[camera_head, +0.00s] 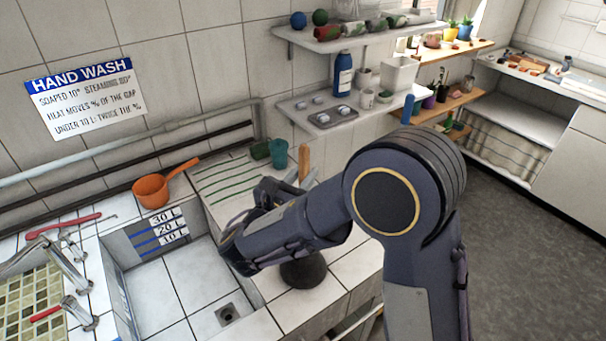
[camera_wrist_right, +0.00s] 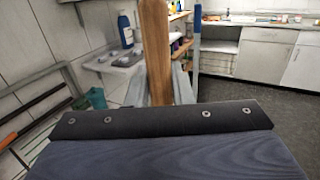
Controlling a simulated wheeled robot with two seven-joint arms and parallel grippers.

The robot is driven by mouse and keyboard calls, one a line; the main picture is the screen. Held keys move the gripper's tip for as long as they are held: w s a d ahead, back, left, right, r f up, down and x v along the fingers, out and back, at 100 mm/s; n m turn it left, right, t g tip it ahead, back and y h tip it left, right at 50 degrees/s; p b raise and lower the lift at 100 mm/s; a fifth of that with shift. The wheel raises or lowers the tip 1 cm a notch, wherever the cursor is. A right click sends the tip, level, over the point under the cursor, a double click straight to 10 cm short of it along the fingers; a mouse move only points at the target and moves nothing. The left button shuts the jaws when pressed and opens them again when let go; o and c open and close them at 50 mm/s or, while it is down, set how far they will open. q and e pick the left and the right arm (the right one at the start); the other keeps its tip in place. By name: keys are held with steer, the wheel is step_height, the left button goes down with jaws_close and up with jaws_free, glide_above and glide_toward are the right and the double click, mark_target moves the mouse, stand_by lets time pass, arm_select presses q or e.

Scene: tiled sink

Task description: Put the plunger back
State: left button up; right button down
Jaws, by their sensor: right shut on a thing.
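The plunger has a wooden handle (camera_head: 304,158) and a dark rubber cup (camera_head: 304,271). It is upright over the tiled ledge right of the sink basin, cup down. I cannot tell whether the cup touches the tiles. My right gripper (camera_head: 299,183) is shut on the handle, below its top end. My right forearm hides the plunger's middle. In the right wrist view the handle (camera_wrist_right: 155,45) rises between the grey fingers. My left gripper is not in view.
The tiled basin (camera_head: 190,285) with a drain lies left of the plunger. An orange dipper (camera_head: 152,190) rests on the back ledge. A teal cup (camera_head: 278,154) stands behind the handle. Loaded wall shelves (camera_head: 330,115) are behind. Open grey floor (camera_head: 540,240) is at right.

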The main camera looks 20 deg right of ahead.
steer(key=c, duration=1.7)
jaws_free()
steer(key=shift+f, duration=0.15)
steer(key=o, duration=0.4)
